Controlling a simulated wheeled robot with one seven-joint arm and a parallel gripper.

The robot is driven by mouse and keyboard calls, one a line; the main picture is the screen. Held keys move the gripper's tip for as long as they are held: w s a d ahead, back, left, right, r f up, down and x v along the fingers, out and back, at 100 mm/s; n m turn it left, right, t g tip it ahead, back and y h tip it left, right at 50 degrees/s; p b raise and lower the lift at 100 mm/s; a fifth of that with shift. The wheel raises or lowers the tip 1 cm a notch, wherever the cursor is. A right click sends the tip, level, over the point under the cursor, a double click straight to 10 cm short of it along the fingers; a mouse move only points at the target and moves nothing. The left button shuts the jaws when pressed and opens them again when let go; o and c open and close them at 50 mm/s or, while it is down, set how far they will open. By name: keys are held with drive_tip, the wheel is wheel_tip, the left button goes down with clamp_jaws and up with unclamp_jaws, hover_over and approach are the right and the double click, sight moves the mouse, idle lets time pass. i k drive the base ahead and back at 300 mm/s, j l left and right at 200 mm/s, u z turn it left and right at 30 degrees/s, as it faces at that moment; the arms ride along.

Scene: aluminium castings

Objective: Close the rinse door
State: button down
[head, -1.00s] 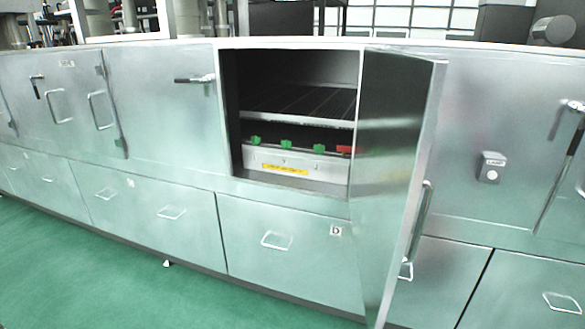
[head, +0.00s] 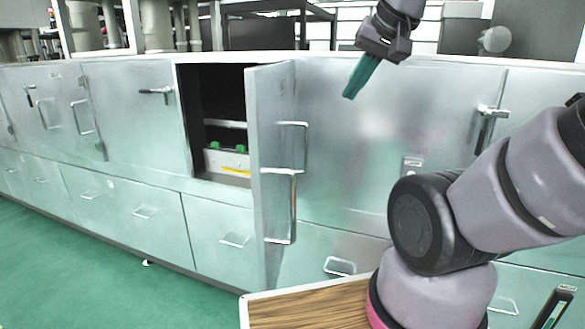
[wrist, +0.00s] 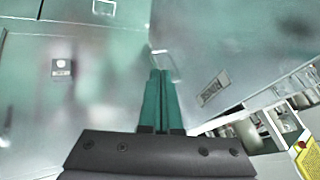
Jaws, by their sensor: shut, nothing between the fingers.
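The rinse door (head: 268,130) is a steel panel standing open in the head view, jutting out toward me from the right side of a dark compartment opening (head: 218,110). Its outer face, with bar handles (head: 281,205), faces right. My gripper (head: 349,96) is to the right of the door and higher in the picture, apart from it. Its teal fingers are together and empty, pointing down. In the wrist view the shut fingers (wrist: 161,76) point at blurred steel panels; I cannot tell whether the rinse door is among them.
Green-tabbed items (head: 228,150) sit inside the compartment. A closed panel with a lever latch (head: 156,92) is to the left of the opening. Closed drawers (head: 143,212) run below. Green floor (head: 60,280) is clear at the lower left.

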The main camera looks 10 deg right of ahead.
sight(271, 89)
drive_tip(key=l+u, duration=0.4)
drive_tip(key=k+j, duration=0.25)
drive_tip(key=k+j+u, duration=0.15)
drive_tip(key=k+j, duration=0.15)
drive_tip(key=j, duration=0.15)
drive_tip(key=k+j, duration=0.25)
drive_tip(key=j, duration=0.15)
